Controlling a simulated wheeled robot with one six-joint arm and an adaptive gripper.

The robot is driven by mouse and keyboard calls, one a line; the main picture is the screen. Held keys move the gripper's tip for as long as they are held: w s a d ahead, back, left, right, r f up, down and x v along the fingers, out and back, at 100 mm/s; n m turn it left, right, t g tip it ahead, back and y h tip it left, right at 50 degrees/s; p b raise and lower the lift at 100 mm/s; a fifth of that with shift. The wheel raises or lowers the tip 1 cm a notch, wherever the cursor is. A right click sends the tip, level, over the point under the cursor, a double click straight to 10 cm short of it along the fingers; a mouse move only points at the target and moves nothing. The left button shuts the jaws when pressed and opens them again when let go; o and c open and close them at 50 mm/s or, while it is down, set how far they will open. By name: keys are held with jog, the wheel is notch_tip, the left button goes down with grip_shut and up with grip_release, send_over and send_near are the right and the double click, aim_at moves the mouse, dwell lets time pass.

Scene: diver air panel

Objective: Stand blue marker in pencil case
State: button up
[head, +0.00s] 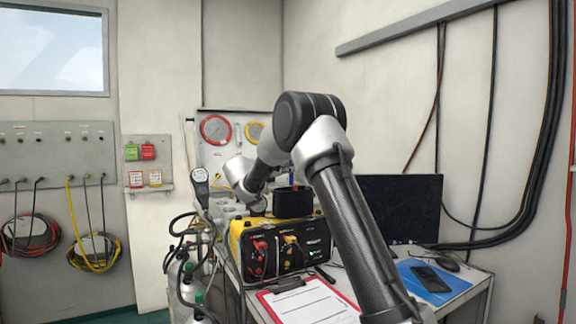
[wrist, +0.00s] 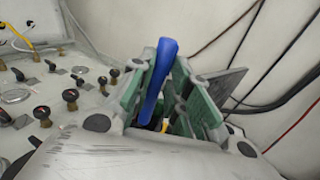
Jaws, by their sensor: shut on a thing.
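The blue marker (wrist: 158,80) stands lengthwise between the green-padded fingers of my gripper (wrist: 174,92) in the wrist view. The gripper is shut on it, and one end of the marker sticks out past the fingers. In the head view my arm's wrist hangs behind the yellow-and-black unit, and I cannot make out the gripper or the marker. A black open-topped holder (head: 293,203), which looks like the pencil case, stands on top of the yellow-and-black unit, just right of my wrist.
The yellow-and-black unit (head: 283,246) stands on the desk, with a red clipboard (head: 305,301) in front. A monitor (head: 400,207) and a blue folder (head: 430,283) are at the right. Gas bottles (head: 190,285) stand at the left. The wrist view shows a panel with several knobs (wrist: 70,97).

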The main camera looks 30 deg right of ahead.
jog(key=shift+f, duration=0.6)
dwell(0.6)
jog(key=shift+f, duration=0.35)
jog(key=shift+f, duration=0.9)
dwell(0.5)
jog(key=shift+f, duration=0.4)
jog(key=shift+f, duration=0.5)
dwell(0.6)
jog(key=o, duration=0.9)
jog(key=shift+o, duration=0.2)
